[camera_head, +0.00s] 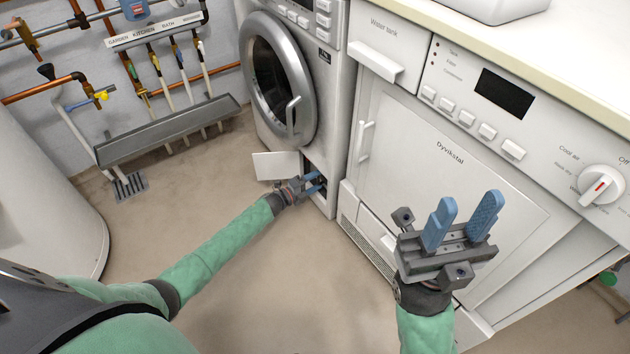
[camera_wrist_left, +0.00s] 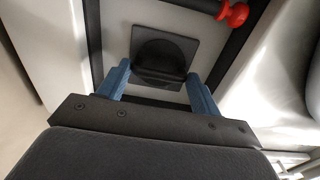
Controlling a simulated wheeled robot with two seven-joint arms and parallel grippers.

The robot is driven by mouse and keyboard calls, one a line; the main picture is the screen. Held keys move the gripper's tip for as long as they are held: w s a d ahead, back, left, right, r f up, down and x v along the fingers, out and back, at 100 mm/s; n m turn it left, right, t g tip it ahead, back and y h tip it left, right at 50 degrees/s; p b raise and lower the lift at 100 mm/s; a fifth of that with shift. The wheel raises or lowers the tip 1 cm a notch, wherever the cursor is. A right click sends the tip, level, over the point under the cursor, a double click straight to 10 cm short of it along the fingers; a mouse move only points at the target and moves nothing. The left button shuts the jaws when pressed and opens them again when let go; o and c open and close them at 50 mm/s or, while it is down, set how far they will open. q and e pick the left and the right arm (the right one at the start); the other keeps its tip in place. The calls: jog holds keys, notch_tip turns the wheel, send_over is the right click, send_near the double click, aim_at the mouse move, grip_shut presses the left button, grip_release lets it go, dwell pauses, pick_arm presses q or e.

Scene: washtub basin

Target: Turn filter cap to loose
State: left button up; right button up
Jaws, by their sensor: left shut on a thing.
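The black filter cap (camera_wrist_left: 165,55) sits in the low front opening of the washing machine. In the left wrist view it is a dark round piece on a squarish black plate. My left gripper (camera_head: 314,183) reaches into this opening. Its blue fingers (camera_wrist_left: 158,76) stand on either side of the cap's lower part and are shut on it. Where the fingers touch the cap is hard to see. In the head view the cap is hidden. My right gripper (camera_head: 463,222) is open and empty, held up in front of the dryer.
The white hatch flap (camera_head: 277,166) stands open left of the opening. A red knob (camera_wrist_left: 233,14) is near the cap's upper right. The washing machine (camera_head: 327,120) and dryer (camera_head: 440,165) stand side by side. The floor (camera_head: 225,165) to the left is mostly clear.

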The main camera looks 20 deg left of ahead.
pick_arm(q)
jog(key=shift+r, duration=0.2)
jog(key=o, duration=0.8)
jog(key=shift+c, duration=0.2)
jog(key=shift+a, duration=0.1)
jog(key=p+v, duration=0.2)
jog(key=v, duration=0.5)
jog(key=shift+s+a, duration=0.15)
jog(key=shift+s, duration=0.15)
jog(key=shift+f, duration=0.1)
